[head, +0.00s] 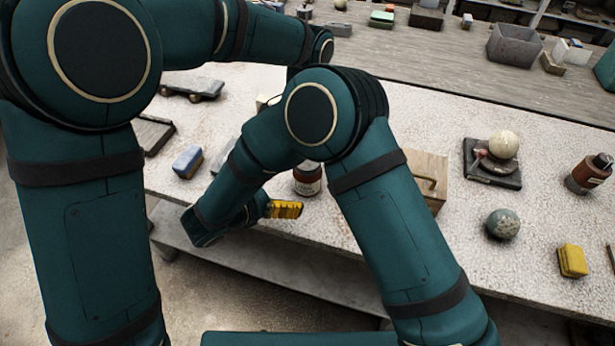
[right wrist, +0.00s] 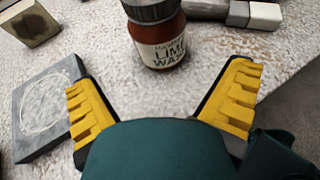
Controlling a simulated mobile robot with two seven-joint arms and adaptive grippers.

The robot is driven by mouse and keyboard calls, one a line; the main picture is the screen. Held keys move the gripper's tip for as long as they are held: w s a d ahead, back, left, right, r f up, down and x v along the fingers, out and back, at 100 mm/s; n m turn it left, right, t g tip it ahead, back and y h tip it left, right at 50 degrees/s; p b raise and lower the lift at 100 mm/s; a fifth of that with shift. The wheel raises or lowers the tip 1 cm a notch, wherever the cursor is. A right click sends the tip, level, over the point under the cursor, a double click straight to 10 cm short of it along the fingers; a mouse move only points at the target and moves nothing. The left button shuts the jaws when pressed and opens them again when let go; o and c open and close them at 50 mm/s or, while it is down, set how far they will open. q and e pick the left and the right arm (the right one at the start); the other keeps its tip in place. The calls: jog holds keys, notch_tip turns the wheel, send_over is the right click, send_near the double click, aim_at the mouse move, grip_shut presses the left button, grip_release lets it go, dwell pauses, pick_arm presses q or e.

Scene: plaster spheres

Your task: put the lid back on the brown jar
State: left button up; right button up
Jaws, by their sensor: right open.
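A brown jar (head: 307,182) with a pale label stands on the table beyond my right gripper, partly hidden by my right arm in the head view. In the right wrist view the same jar (right wrist: 160,45) stands upright, its label reading something like "LIME WASH". Its dark grey top (right wrist: 152,9) is cut by the frame edge, so I cannot tell whether it is a lid. My right gripper (right wrist: 158,78) is open and empty, its yellow fingers apart, with the jar ahead between them. A second brown jar (head: 590,174) stands at the far right. My left gripper is not in view.
A dark slab (right wrist: 42,108) with a scratched circle lies beside the left finger. A wooden box (head: 428,175), a pale sphere (head: 503,145) on a dark board, a grey-green sphere (head: 502,224) and a yellow block (head: 572,260) are to the right. A blue block (head: 187,161) is left.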

aim_at(307, 180)
jog(key=x, duration=0.9)
jog(key=shift+w+d, duration=0.15)
jog(key=shift+d, duration=0.05)
jog(key=shift+c, duration=0.3)
